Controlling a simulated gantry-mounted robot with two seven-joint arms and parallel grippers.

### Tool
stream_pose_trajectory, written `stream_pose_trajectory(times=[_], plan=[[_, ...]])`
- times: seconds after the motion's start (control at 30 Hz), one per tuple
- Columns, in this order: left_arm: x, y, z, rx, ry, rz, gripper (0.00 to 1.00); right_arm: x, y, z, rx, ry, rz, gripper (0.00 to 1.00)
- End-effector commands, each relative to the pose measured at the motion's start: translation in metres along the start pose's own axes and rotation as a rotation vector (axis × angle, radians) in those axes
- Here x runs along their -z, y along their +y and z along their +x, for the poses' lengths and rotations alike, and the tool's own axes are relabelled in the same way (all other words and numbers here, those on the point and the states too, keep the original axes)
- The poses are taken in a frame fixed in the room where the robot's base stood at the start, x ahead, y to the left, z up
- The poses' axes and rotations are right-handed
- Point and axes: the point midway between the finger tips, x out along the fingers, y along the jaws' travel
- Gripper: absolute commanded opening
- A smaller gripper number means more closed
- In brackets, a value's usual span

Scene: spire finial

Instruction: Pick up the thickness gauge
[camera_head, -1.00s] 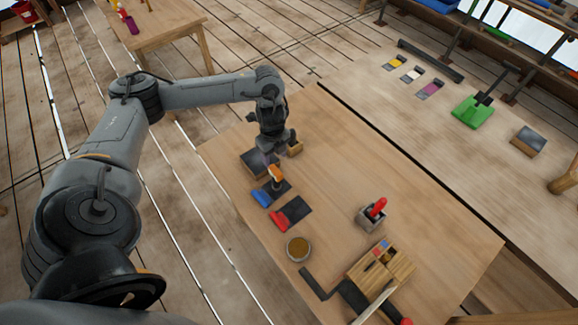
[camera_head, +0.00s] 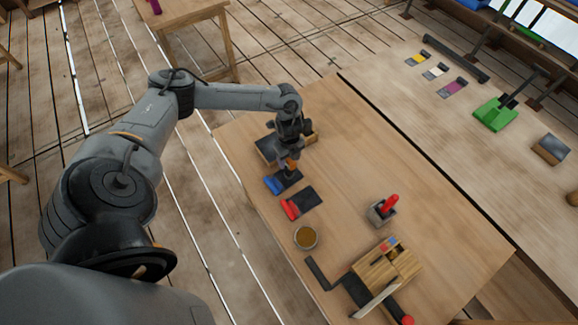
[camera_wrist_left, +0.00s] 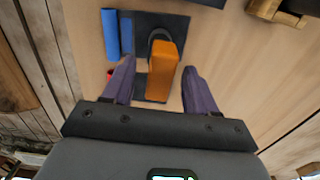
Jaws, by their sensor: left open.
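The thickness gauge, which I take to be the orange-bodied piece with a black rounded part (camera_wrist_left: 162,68), stands on a dark mat (camera_wrist_left: 170,22) beside a blue roll. My left gripper is open. In the left wrist view its two purple-grey fingers (camera_wrist_left: 159,86) lie on either side of the orange body, with a gap on each side. The gauge's lower part is hidden in the head view. My right gripper is not in view.
A dark block (camera_head: 266,149) sits close behind the gripper. A red-edged dark mat (camera_head: 304,201), a round tin (camera_head: 305,237), a red-handled piece (camera_head: 384,209) and a wooden block set (camera_head: 372,267) stand nearer. The table's right middle is clear.

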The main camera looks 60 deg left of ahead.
Motion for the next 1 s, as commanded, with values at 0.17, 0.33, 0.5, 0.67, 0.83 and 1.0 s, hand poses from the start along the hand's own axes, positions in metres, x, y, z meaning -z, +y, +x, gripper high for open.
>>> stream_pose_trajectory(times=[0.17, 0.33, 0.5, 0.67, 0.83, 1.0], plan=[[0.0000, 0.0002, 0.0060, 0.000, 0.000, 0.001, 0.57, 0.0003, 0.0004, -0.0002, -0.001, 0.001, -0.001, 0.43], [0.0000, 0.0002, 0.0057, 0.000, 0.000, 0.001, 0.54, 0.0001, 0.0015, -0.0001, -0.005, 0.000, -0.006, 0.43], [0.0000, 0.0001, 0.0055, 0.000, 0.000, 0.000, 0.28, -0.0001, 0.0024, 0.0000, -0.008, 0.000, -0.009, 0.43], [0.0000, 0.0000, 0.0054, 0.000, 0.000, 0.000, 0.04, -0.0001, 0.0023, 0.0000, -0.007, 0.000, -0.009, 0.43], [-0.0001, -0.0003, 0.0050, 0.001, 0.000, 0.000, 0.00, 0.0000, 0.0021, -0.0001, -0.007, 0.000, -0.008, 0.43], [-0.0001, -0.0004, 0.0040, 0.001, 0.000, 0.000, 0.00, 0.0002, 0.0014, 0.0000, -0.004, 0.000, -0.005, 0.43]])
